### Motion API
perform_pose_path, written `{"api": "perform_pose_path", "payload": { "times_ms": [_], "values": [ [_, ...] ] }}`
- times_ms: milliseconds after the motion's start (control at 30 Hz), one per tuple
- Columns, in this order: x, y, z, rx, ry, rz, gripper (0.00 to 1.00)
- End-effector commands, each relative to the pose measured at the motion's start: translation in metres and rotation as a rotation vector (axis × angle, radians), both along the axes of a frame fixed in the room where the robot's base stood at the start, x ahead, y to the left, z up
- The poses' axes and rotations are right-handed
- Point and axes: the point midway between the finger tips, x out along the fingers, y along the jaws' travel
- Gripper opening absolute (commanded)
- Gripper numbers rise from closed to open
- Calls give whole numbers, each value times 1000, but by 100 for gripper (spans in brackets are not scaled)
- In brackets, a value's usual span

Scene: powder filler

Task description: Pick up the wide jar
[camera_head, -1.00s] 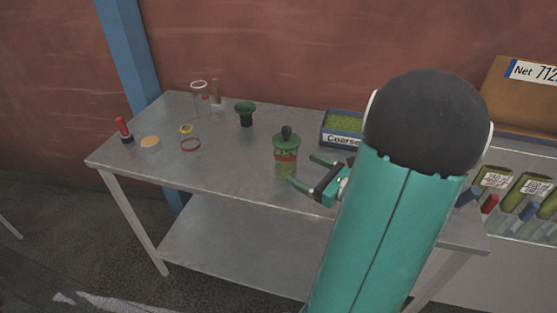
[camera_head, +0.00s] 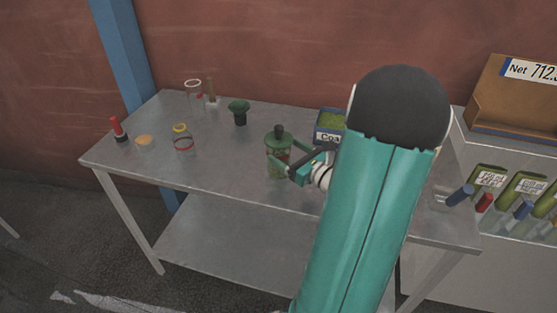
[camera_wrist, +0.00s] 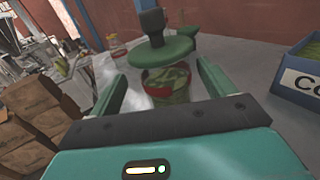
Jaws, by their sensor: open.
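A wide jar (camera_head: 277,162) stands upright on the metal table. It holds green contents and has a red band. My gripper (camera_head: 285,160) is open at the jar's right side in the head view. In the wrist view its fingers (camera_wrist: 160,82) lie left and right of the jar, and gaps show on both sides. The far side of the jar is hidden.
A dark green funnel-like piece (camera_head: 239,110) and a small jar with a yellow rim (camera_head: 183,138) stand to the left. A clear jar (camera_head: 193,96) is behind them. A blue box labelled Coarse (camera_head: 328,126) is close on the right.

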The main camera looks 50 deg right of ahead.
Motion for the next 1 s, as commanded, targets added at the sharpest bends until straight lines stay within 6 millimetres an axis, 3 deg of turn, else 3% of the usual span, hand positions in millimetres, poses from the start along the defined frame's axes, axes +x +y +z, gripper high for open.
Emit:
{"api": "perform_pose_path", "payload": {
  "times_ms": [167, 433, 700, 933, 1000],
  "values": [
    [11, -2, 0, 0, 0, 0, 82],
    [51, -6, 0, 0, -1, 4, 82],
    [56, -6, 0, 0, 0, 1, 82],
    [56, -6, 0, 0, 0, 2, 39],
    [56, -6, 0, 0, -1, 2, 35]
  ]
}}
